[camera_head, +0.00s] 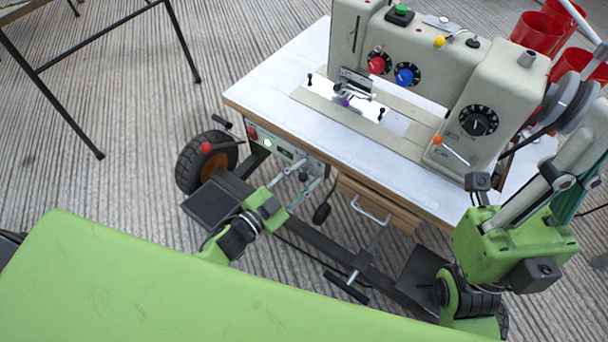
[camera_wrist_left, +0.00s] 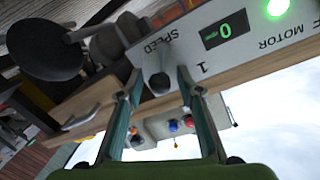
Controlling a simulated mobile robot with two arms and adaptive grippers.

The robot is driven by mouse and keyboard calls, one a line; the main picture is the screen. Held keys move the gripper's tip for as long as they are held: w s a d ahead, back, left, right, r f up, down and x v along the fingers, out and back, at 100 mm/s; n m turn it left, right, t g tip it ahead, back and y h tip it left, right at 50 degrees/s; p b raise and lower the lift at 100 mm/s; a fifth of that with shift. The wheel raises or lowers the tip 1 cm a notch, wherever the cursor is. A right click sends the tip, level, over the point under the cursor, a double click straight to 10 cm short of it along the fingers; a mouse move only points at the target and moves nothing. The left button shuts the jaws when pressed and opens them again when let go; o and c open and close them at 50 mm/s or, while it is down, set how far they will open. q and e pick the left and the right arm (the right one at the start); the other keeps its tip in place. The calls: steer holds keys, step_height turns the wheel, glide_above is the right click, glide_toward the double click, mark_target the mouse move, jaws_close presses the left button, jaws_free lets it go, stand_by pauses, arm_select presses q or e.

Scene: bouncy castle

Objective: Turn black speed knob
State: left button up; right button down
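The black speed knob (camera_wrist_left: 159,83) sits on the pale control panel beside the word SPEED, in the left wrist view. My left gripper (camera_wrist_left: 160,80) is open, with one teal finger on each side of the knob and narrow gaps showing between. Whether the fingers reach down over it is unclear. The display (camera_wrist_left: 224,29) reads 0. In the head view, my left gripper (camera_head: 305,178) points at the panel (camera_head: 279,148) under the table's front edge; the knob is hard to make out there. My right gripper (camera_head: 565,180) is raised at the right; its fingertips are unclear.
A sewing machine (camera_head: 440,62) with red, blue and black dials stands on the white table (camera_head: 275,85). A drawer (camera_head: 380,205) hangs under the table. A black wheel (camera_head: 205,160) is at the left. Red cups (camera_head: 537,33) stand at the back right.

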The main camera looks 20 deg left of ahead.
arm_select(q)
steer(key=f+v, duration=0.1)
steer(key=v, duration=1.1)
steer(key=shift+r, duration=0.45)
